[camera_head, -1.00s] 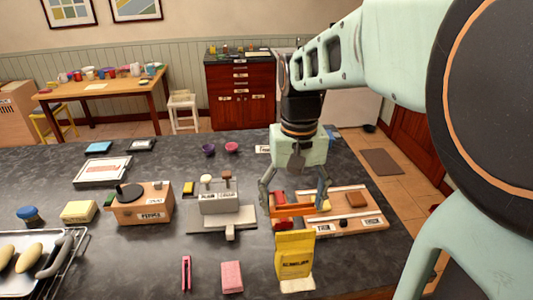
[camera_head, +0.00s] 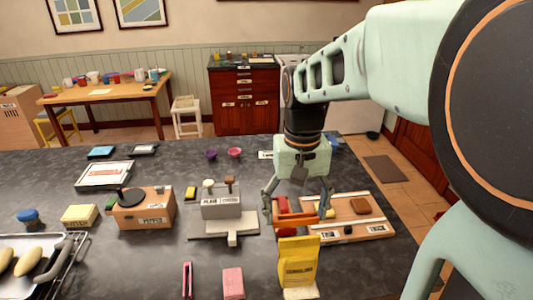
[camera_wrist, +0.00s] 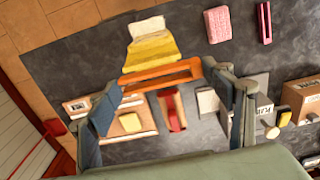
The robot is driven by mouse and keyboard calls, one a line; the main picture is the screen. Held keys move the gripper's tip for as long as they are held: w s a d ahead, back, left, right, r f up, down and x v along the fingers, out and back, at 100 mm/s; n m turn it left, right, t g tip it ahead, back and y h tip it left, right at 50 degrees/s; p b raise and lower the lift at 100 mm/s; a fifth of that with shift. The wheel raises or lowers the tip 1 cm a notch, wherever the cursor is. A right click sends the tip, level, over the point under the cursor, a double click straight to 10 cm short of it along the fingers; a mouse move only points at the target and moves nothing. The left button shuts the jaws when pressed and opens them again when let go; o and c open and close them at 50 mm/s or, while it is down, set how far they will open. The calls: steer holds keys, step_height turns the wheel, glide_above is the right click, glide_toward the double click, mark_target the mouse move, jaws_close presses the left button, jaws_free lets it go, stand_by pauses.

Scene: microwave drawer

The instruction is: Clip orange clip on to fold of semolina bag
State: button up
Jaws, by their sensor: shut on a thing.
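The semolina bag (camera_head: 298,265) is yellow and stands upright on the dark counter, near its front right part. Its top is a narrow band facing my gripper, and it also shows in the wrist view (camera_wrist: 151,48). My gripper (camera_head: 297,215) is shut on the orange clip (camera_head: 296,223), with one fingertip at each end. In the wrist view, the clip (camera_wrist: 160,77) lies crosswise between the fingers, close to the bag's top edge. I cannot tell whether clip and bag touch.
Behind the clip is a wooden tray (camera_head: 365,230) with a red item (camera_head: 283,208) beside it. A grey box (camera_head: 221,204) stands to the left. A pink block (camera_head: 233,283) and a pink clip (camera_head: 187,280) lie left of the bag.

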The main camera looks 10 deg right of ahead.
mark_target(293, 239)
steer(key=shift+f+b, duration=1.4)
steer(key=shift+f, duration=0.85)
steer(key=shift+f+b, duration=0.55)
steer(key=shift+f, duration=0.55)
stand_by(0.6)
steer(key=shift+s+f, duration=0.1)
steer(key=shift+f, duration=0.2)
stand_by(0.4)
steer(key=shift+f+b, duration=0.2)
steer(key=shift+b, duration=0.1)
steer(key=shift+c, duration=0.8)
steer(key=shift+s+f, duration=0.1)
steer(key=shift+o, duration=0.7)
steer(key=shift+f, duration=0.15)
steer(key=o, duration=0.9)
steer(key=shift+a, duration=0.1)
steer(key=shift+o, duration=0.6)
